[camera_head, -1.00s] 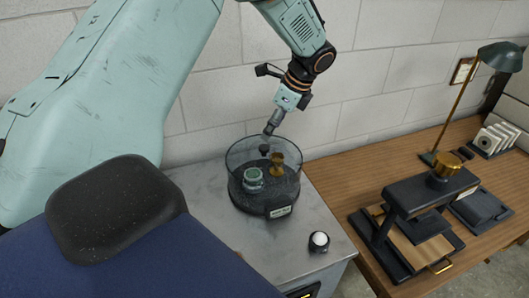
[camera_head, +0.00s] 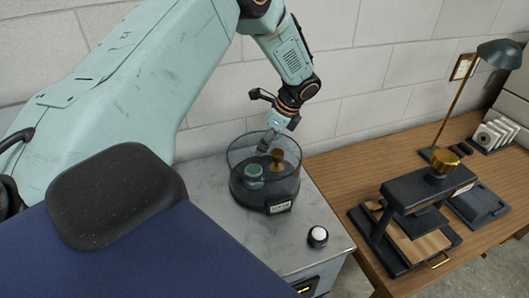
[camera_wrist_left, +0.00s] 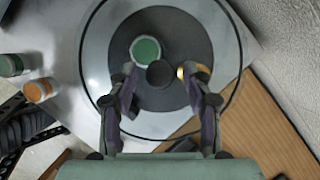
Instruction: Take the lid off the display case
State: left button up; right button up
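The display case is a clear round lid (camera_head: 236,153) over a dark round base (camera_head: 262,201) with a small label, on a grey metal cabinet top. Inside are a green-topped jar (camera_head: 253,174) and a brass goblet (camera_head: 277,160). The lid's dark knob (camera_wrist_left: 160,74) shows in the left wrist view; in the head view my gripper covers it. My left gripper (camera_head: 265,148) points down at the top of the lid. In the left wrist view its open fingers (camera_wrist_left: 163,76) stand either side of the knob, with gaps visible. My right gripper is out of view.
A white ball on a dark holder (camera_head: 318,235) stands on the cabinet's front right. The wooden desk (camera_head: 345,170) at right holds a black press (camera_head: 400,200) and a green lamp (camera_head: 498,54). A block wall (camera_head: 370,90) stands close behind the case.

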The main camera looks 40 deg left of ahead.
pick_arm(q)
jog(key=shift+c, duration=1.4)
jog(key=shift+s+a, duration=0.1)
jog(key=shift+a, duration=0.05)
jog(key=c, duration=0.6)
grip_shut()
jog(key=shift+r, duration=0.1)
